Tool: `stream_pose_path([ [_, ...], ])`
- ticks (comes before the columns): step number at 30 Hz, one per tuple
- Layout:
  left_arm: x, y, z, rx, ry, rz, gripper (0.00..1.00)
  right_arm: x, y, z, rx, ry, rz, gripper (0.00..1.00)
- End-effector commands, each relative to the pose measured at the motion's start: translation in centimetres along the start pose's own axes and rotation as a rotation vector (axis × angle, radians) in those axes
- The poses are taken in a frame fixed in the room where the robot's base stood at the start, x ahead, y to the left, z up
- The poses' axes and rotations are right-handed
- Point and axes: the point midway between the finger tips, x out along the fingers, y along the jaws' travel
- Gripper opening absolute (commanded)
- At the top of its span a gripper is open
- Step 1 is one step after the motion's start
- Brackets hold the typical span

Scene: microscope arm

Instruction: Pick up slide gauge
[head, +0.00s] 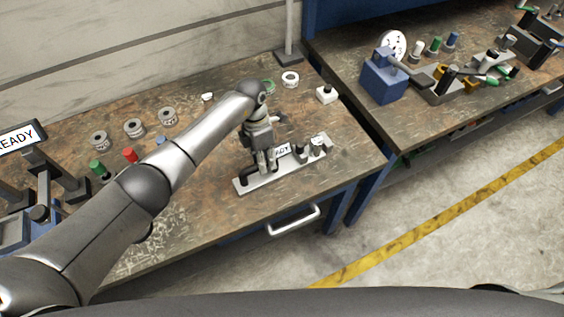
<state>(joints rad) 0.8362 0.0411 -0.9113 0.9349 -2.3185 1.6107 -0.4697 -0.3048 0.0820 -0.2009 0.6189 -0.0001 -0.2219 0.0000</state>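A long light-grey bar fixture, which looks like the slide gauge (262,180), lies near the front edge of the left workbench. Dark blocks and short posts stand on its right half, next to a white label ending in "ADY". My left gripper (263,168) points down over the left half of the bar, with its fingers close to a dark part there. The fingers hide part of the fixture, and I cannot tell whether they touch or hold it. My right gripper is not in view.
The left workbench (340,170) also carries several grey rings, a green (97,168) and a red cylinder (130,155), and a white block (326,94). A blue vise-like device (383,78) stands on the right bench. A drawer handle (293,220) sticks out below the front edge.

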Motion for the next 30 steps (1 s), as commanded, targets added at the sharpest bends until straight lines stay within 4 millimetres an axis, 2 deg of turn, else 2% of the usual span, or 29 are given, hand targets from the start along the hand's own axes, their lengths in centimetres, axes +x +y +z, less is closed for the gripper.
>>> stream_pose_path([
  [1, 0.0, 0.0, 0.0, 0.001, 0.000, 0.000, 0.07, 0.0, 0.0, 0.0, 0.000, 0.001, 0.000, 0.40],
  [3, 0.0, 0.0, 0.0, 0.001, -0.001, 0.000, 0.00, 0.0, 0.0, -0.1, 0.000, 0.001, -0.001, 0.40],
  [23, -0.4, 0.0, 0.4, 0.006, -0.010, 0.001, 0.00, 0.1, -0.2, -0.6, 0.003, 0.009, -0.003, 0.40],
  [30, -1.6, -0.1, 0.3, 0.007, -0.011, 0.005, 0.00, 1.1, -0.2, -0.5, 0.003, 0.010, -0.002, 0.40],
])
